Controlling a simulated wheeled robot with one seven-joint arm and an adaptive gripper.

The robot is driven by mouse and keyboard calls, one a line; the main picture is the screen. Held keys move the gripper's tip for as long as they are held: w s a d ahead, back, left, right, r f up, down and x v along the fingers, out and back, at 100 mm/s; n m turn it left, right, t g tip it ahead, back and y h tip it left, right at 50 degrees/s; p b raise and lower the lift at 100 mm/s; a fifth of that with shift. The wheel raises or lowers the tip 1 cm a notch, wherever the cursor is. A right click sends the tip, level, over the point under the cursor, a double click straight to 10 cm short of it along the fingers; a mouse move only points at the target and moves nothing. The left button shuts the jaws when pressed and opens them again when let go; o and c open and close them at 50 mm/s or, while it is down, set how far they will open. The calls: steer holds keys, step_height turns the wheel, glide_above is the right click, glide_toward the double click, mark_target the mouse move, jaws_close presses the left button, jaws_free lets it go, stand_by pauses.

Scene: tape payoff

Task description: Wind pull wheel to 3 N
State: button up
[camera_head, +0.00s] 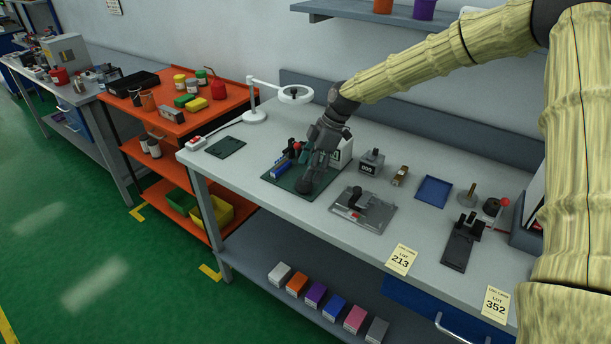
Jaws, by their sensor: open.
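My gripper (318,160) is open and points down over a dark green base plate (287,187) on the grey bench. On this plate stands a small rig with a blue part (281,170) and a red knob (296,146). A dark round piece (304,186) shows just below the gripper; I cannot tell whether it is the pull wheel or whether the fingers touch it. A white-faced box (345,150), perhaps a readout, stands behind the gripper and is partly hidden. No force value can be read.
A grey fixture (362,209) lies at the front right of the plate. A grey weight-like block (370,162), a brass-coloured piece (400,176) and a blue tray (433,191) stand to the right. A magnifier lamp (294,94) stands behind left. A dark mat (226,147) lies left.

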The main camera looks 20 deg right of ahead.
mark_target(304, 183)
steer(key=shift+p+x, duration=0.4)
steer(key=shift+x, duration=1.65)
steer(key=shift+s, duration=0.15)
steer(key=c, duration=1)
